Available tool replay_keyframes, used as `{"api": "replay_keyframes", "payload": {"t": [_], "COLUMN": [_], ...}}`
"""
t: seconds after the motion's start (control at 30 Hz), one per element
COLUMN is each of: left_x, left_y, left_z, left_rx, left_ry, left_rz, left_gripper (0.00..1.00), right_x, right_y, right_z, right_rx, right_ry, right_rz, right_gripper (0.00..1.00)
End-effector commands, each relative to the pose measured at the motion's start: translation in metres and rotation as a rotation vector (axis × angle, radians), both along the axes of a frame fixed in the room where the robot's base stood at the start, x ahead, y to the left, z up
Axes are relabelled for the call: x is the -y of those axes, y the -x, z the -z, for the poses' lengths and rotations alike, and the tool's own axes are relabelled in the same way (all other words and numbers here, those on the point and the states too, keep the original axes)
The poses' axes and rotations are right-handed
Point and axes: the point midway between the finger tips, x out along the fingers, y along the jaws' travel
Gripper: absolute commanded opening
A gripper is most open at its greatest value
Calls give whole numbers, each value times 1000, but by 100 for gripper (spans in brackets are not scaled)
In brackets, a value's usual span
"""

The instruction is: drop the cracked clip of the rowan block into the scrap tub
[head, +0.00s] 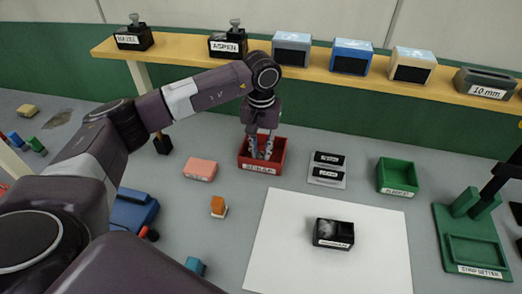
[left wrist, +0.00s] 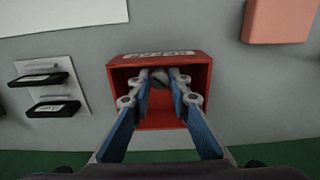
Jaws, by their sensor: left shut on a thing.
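The red scrap tub (head: 260,170), with a white label on its front, stands on the table below the shelf. My left gripper (head: 262,155) points down into it. In the left wrist view, my left gripper (left wrist: 160,77) is shut on a small grey clip (left wrist: 160,79), with the tub (left wrist: 207,82) around and below the fingertips. The clip is mostly hidden by the fingers, so I cannot see a crack. A black block (head: 333,233) with a label too small to read sits on the white sheet. My right gripper is out of view.
A green tray (head: 397,178), a small plate with two black labelled pieces (head: 327,168) and a pink block (head: 200,169) flank the tub. The shelf (head: 185,47) behind carries blocks labelled HAZEL and ASPEN and several boxes. The white sheet (head: 285,245) is mostly bare.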

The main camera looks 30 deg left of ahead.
Motion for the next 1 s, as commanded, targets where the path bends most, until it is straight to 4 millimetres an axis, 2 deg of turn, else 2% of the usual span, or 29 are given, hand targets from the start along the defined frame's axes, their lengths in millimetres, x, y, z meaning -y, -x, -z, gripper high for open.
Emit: {"api": "replay_keyframes", "payload": {"t": [0.07,0.1,0.23,0.27,0.53,0.67,0.77,0.8,1.0], "left_x": [0,0,0,0,0,0,0,0,1], "left_y": [0,0,0,0,0,0,0,-2,-2], "left_z": [0,0,0,0,-1,-9,-19,-23,-70], "left_rx": [1,0,0,0,0,-1,-1,7,8], "left_ry": [0,0,0,0,0,1,1,1,1], "left_rz": [0,0,0,0,0,0,0,0,1], "left_gripper": [8,20,34,35,35,35,35,35,35], "right_x": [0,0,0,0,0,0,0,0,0], "right_y": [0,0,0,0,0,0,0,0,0], "right_z": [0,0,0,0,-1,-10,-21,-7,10], "right_rx": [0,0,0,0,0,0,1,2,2], "right_ry": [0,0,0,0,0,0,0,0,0], "right_rz": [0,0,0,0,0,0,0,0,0], "right_gripper": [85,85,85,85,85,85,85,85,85]}}
